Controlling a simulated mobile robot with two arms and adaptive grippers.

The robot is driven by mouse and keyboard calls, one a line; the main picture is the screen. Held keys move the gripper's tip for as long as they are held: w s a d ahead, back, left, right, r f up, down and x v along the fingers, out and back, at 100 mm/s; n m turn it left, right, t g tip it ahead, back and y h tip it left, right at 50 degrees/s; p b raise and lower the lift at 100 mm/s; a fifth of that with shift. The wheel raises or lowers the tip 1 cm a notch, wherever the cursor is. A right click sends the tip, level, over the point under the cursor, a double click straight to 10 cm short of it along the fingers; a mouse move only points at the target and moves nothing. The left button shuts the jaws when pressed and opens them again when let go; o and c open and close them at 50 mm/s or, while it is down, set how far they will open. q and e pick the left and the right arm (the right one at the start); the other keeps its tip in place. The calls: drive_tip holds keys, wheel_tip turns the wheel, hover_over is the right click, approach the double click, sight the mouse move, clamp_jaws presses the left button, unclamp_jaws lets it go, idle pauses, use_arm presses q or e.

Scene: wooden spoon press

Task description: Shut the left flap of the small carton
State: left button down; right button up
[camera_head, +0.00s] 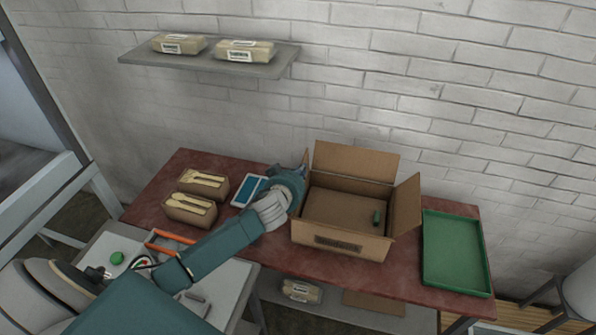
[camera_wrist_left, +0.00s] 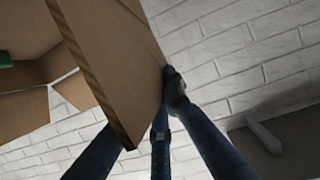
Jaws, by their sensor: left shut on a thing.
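The small carton (camera_head: 340,247) stands on the red table, open at the top. Its back flap (camera_head: 355,160) stands up and its right flap (camera_head: 406,205) leans outward. The left flap is mostly hidden behind my left gripper (camera_head: 301,172) in the head view. The wrist view shows the left flap (camera_wrist_left: 115,60) as a large cardboard panel. My left gripper is shut on this flap, with dark fingers (camera_wrist_left: 168,105) at its edge. A small green thing (camera_head: 377,217) shows inside the carton. My right gripper is not in view.
A green tray (camera_head: 484,255) lies right of the carton. A tablet (camera_head: 249,191) and two brown packs with wooden spoons (camera_head: 190,208) are to the left. A wall shelf (camera_head: 215,60) holds two packs. A grey cart (camera_head: 120,242) stands in front.

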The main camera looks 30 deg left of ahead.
use_arm(q)
drive_tip(key=shift+d, duration=0.55)
drive_tip(key=c, duration=1.8)
unclamp_jaws()
drive_tip(key=shift+w+d, duration=0.2)
drive_tip(key=shift+c, duration=0.2)
drive_tip(key=shift+a, duration=0.1)
drive_tip(key=v, duration=1.2)
drive_tip(key=shift+r, duration=0.1)
